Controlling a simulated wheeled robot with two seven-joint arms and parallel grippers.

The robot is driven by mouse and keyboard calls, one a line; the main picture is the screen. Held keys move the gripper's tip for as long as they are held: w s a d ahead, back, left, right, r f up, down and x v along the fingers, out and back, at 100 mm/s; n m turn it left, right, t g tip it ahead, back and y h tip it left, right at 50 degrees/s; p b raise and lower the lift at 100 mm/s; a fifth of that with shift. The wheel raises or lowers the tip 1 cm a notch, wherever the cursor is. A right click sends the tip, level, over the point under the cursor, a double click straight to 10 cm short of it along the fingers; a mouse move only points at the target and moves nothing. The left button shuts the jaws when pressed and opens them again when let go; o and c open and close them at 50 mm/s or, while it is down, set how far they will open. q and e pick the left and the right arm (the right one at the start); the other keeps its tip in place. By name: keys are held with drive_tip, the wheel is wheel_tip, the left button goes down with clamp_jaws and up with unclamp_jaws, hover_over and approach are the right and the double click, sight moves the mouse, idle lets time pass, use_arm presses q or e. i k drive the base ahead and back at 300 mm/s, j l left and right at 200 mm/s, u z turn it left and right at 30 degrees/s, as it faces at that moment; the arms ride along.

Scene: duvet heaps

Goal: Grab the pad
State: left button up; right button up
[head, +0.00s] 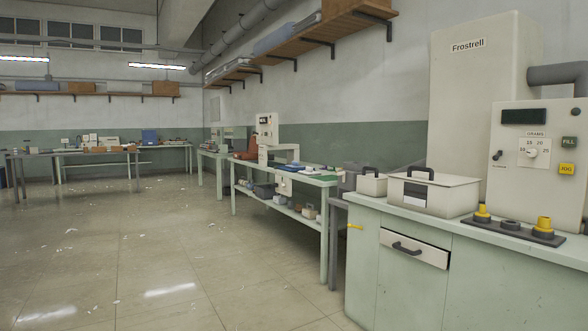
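I cannot tell for sure which thing is the pad. A small flat green piece (325,178) lies on the middle bench (290,178) and is too small to make out. On the near right counter (430,213), a dark flat base (508,232) carries two yellow-topped parts and a dark round part. Neither of my grippers is in view.
A cream machine marked Frostrell (484,90) and a dial panel (540,150) stand on the near counter, beside a handled cream box (434,194). The drawer (413,248) looks slightly open. Open floor (140,240) with scattered scraps lies left. Far benches (75,153) line the back.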

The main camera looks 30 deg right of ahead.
sight(295, 164)
drive_tip(key=i, duration=2.7)
drive_tip(key=i+z, duration=0.15)
drive_tip(key=i, duration=0.4)
drive_tip(key=i+z, duration=0.15)
drive_tip(key=i, duration=0.45)
drive_tip(key=i+j+z, duration=0.15)
drive_tip(key=i, duration=0.4)
drive_tip(key=i+j+z, duration=0.1)
drive_tip(key=i, duration=0.45)
drive_tip(key=i+z, duration=0.4)
drive_tip(key=i+j+z, duration=0.1)
drive_tip(key=i+z, duration=0.15)
drive_tip(key=z, duration=0.15)
drive_tip(key=i+j+z, duration=0.2)
drive_tip(key=z, duration=0.2)
drive_tip(key=i+j+z, duration=0.6)
drive_tip(key=j+z, duration=0.25)
drive_tip(key=l, duration=0.1)
